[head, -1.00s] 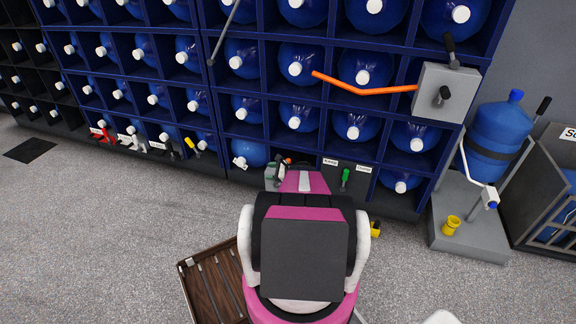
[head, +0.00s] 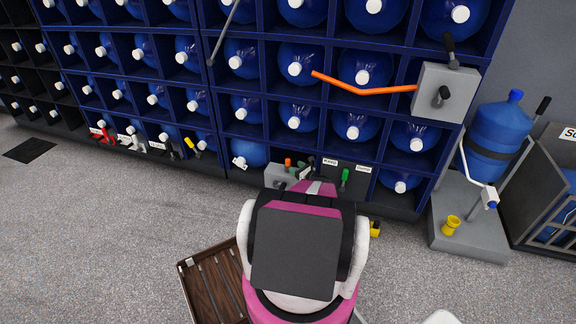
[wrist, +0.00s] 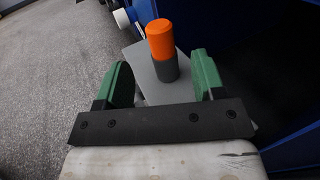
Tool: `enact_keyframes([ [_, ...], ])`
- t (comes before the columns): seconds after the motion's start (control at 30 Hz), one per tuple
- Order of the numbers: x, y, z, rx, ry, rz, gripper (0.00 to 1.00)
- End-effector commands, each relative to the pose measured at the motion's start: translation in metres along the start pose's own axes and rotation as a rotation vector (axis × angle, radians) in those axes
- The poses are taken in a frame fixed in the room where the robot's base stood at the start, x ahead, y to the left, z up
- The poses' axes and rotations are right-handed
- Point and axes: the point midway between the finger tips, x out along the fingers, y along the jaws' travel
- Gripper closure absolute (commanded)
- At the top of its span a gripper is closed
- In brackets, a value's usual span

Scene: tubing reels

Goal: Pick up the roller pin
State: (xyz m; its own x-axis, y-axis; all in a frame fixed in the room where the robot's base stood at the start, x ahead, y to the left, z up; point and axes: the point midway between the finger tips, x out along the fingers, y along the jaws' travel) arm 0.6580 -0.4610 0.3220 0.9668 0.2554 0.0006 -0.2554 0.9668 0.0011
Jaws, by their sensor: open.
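A short upright pin with an orange top and dark grey lower part, which I take to be the roller pin (wrist: 161,40), stands on a light grey block (wrist: 150,88) in the wrist view. In the head view the pin's orange top (head: 288,161) shows on the grey block (head: 277,179) at the foot of the blue rack. My gripper (wrist: 161,62) has two green fingers, spread apart. The pin appears between and beyond the fingertips, with visible space on both sides; I cannot tell the depth. In the head view my gripper (head: 301,168) is small and partly hidden behind my arm.
The blue rack (head: 334,98) of water bottles rises right behind the block. A green-handled item (head: 344,177) stands right of my gripper. An orange bar (head: 365,91) sticks out above from a grey box (head: 445,92). Open floor (head: 120,235) lies left.

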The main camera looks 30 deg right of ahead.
Motion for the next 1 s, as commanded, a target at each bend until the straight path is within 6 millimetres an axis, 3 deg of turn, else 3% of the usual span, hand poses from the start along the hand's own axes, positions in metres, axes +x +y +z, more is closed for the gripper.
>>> enact_keyframes([
  [0.17, 0.012, -0.001, -0.001, -0.001, 0.000, -0.001, 0.37],
  [0.43, 0.049, -0.002, -0.003, -0.002, 0.000, 0.000, 0.37],
  [0.7, 0.053, -0.001, -0.002, -0.001, 0.000, -0.001, 0.37],
  [0.9, 0.053, -0.001, -0.002, -0.001, 0.001, 0.000, 0.93],
  [1.0, 0.053, -0.001, -0.002, -0.001, 0.000, 0.000, 0.93],
])
